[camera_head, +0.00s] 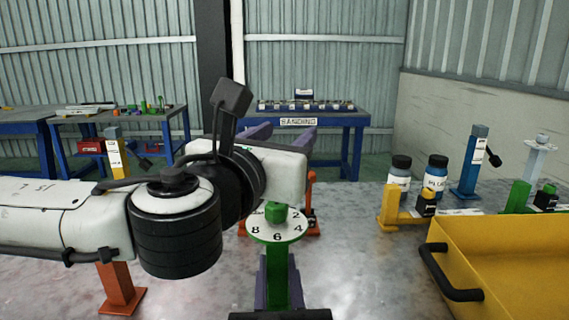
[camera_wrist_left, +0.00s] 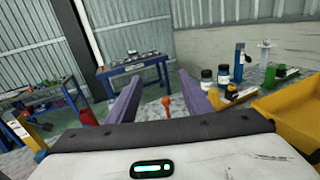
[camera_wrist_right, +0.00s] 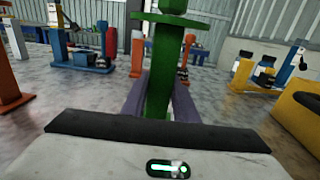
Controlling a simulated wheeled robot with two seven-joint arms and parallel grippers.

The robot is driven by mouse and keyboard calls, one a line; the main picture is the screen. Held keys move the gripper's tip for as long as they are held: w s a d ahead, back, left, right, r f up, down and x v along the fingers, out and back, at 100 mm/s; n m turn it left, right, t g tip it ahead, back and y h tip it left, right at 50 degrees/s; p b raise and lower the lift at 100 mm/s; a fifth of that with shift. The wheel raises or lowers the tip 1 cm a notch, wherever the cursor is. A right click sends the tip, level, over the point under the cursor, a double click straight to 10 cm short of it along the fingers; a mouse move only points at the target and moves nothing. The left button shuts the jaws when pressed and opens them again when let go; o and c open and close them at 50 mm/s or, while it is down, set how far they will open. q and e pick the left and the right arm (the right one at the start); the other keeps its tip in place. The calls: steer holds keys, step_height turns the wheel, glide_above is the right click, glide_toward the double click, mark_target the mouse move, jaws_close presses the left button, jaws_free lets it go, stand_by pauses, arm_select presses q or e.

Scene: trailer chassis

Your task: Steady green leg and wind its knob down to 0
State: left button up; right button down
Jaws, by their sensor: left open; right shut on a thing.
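My right gripper (camera_wrist_right: 158,95) is shut on the green leg's post below the dial, one purple finger on each side. My left gripper (camera_head: 279,135) is open and empty, above the knob in the head view, its purple fingers (camera_wrist_left: 160,95) pointing away. The green leg does not show in the left wrist view. The dial's far-left part and any pointer are hidden.
A yellow bin (camera_head: 520,270) stands at the right. Yellow (camera_head: 390,207), blue (camera_head: 470,165) and orange (camera_head: 118,285) legs stand around, with two bottles (camera_head: 436,175) at the back. An orange leg (camera_head: 310,205) stands close behind the dial. Bare table lies between dial and bin.

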mark_target(266, 213)
arm_select(q)
steer(key=shift+r, duration=0.45)
steer(key=f+n+g, duration=0.1)
steer(key=n, duration=0.2)
steer(key=s+a+f+n+g+h, duration=0.1)
steer(key=f+n, duration=0.1)
steer(key=n, duration=0.1)
steer(key=a+f+n+g+h, duration=0.1)
steer(key=n, duration=0.2)
steer(key=shift+s+f, duration=0.15)
steer(key=shift+f, duration=0.15)
steer(key=s+a+f+n+g+h, duration=0.1)
steer(key=a+f+n+g+h, duration=0.1)
steer(key=a+n, duration=0.75)
steer(key=s+f+n+g+h, duration=0.3)
steer(key=s+f+n+h, duration=0.15)
steer(key=s+n, duration=0.4)
steer(key=shift+n+h, duration=0.45)
steer(key=shift+n, duration=0.25)
steer(key=x, duration=0.8)
steer(key=w+x, duration=0.1)
steer(key=x, duration=0.3)
steer(key=shift+w+a, duration=0.1)
steer(key=shift+w, duration=0.05)
